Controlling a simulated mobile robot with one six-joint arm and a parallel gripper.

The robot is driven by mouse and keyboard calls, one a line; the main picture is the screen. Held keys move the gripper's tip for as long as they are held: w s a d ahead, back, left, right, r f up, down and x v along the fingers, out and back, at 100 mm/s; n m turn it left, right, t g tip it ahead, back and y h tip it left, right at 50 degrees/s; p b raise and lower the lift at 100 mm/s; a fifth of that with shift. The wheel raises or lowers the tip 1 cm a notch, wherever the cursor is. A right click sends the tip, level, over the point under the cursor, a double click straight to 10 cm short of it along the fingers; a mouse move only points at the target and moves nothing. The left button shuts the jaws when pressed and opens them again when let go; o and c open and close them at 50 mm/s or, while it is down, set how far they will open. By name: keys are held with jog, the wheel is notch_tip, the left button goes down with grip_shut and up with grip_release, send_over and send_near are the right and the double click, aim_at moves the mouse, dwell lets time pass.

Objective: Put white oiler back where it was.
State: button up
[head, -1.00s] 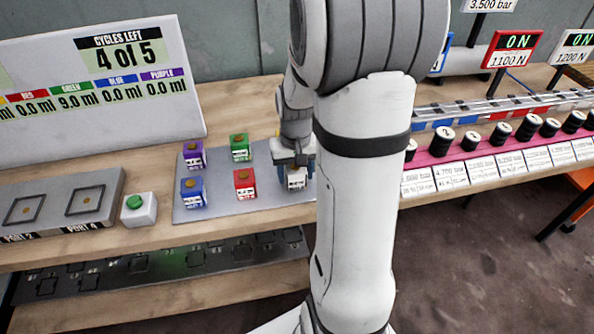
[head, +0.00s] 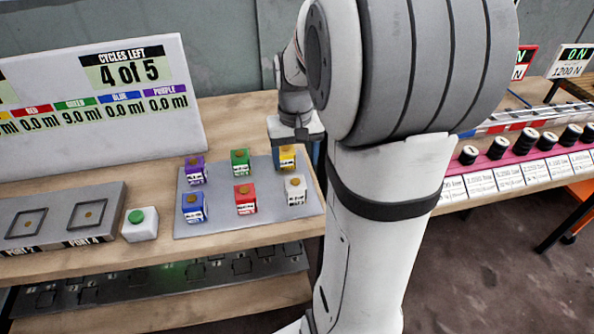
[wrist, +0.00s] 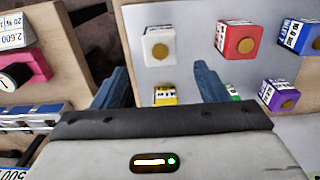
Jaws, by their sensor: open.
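The white oiler (head: 295,191) stands upright on the grey plate (head: 219,223), at its front right corner, right of the red oiler. It also shows in the wrist view (wrist: 159,46), beyond my fingertips and apart from them. My gripper (head: 298,150) is open above the back right of the plate, behind the white oiler and over the yellow oiler (head: 287,157). In the wrist view my gripper (wrist: 160,80) has its two blue fingers spread, with nothing held between them. The yellow oiler (wrist: 165,96) is partly hidden by the gripper body there.
The red oiler (head: 245,199), blue oiler (head: 194,207), green oiler (head: 240,161) and purple oiler (head: 195,169) stand on the same plate. Left are a green button (head: 140,222) and an empty port block (head: 60,218). A pink rack (head: 500,165) with black weights lies right.

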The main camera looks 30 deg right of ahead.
jog(key=s+a+r+n+t, duration=0.2)
jog(key=s+a+n, duration=0.1)
jog(key=s+a, duration=0.9)
notch_tip(320, 180, up, 3)
jog(key=p, duration=0.3)
jog(key=shift+d+r+t, duration=0.1)
jog(key=shift+r+t, duration=0.1)
jog(key=shift+t, duration=0.1)
dwell(0.4)
